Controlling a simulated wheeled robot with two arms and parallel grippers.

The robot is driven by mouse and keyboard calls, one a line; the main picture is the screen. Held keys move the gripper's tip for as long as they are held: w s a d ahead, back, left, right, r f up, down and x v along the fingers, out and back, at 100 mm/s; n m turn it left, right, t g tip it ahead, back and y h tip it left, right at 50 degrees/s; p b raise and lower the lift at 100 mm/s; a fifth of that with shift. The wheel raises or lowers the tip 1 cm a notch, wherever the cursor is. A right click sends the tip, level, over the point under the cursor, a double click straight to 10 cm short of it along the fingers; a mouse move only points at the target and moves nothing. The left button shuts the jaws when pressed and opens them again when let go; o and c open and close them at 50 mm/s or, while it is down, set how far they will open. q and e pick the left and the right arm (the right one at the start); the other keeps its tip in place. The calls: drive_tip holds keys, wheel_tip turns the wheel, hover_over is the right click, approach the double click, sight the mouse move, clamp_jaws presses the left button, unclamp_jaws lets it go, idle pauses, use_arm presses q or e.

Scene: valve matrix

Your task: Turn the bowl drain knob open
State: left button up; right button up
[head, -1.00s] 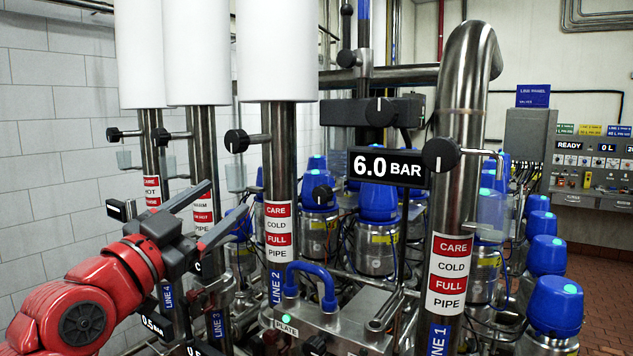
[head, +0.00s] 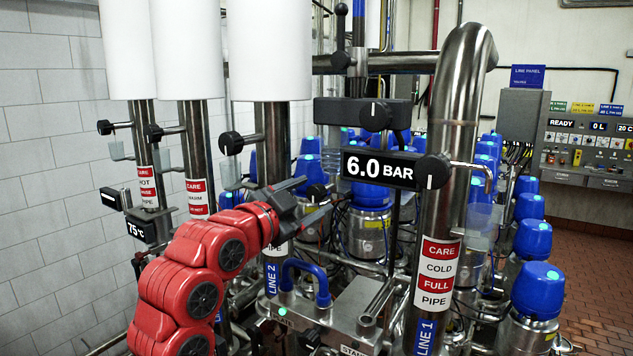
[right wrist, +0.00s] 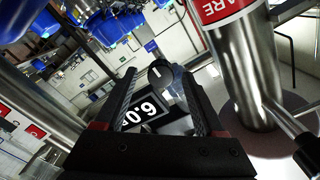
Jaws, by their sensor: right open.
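My right gripper (head: 318,197), on the red arm, is open and empty in front of the pipe marked LINE 2, left of and below the 6.0 BAR display (head: 378,169). In the right wrist view, the gripper (right wrist: 160,85) has its two black fingers spread apart. A round dark knob with a white mark (right wrist: 160,72) shows between them, beyond the tips, near the display (right wrist: 140,112). I cannot read which is the bowl drain knob. My left gripper is out of view.
A steel pipe with red-and-white labels (head: 438,270) stands right of the gripper. White-sleeved pipes (head: 270,50) stand at the left. Blue-capped canisters (head: 370,190) crowd the space behind. A control panel (head: 590,150) and open red-tiled floor are at the right.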

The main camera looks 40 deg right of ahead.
drive_tip(key=shift+p+x, duration=0.35)
drive_tip(key=shift+x, duration=1.1)
clamp_jaws()
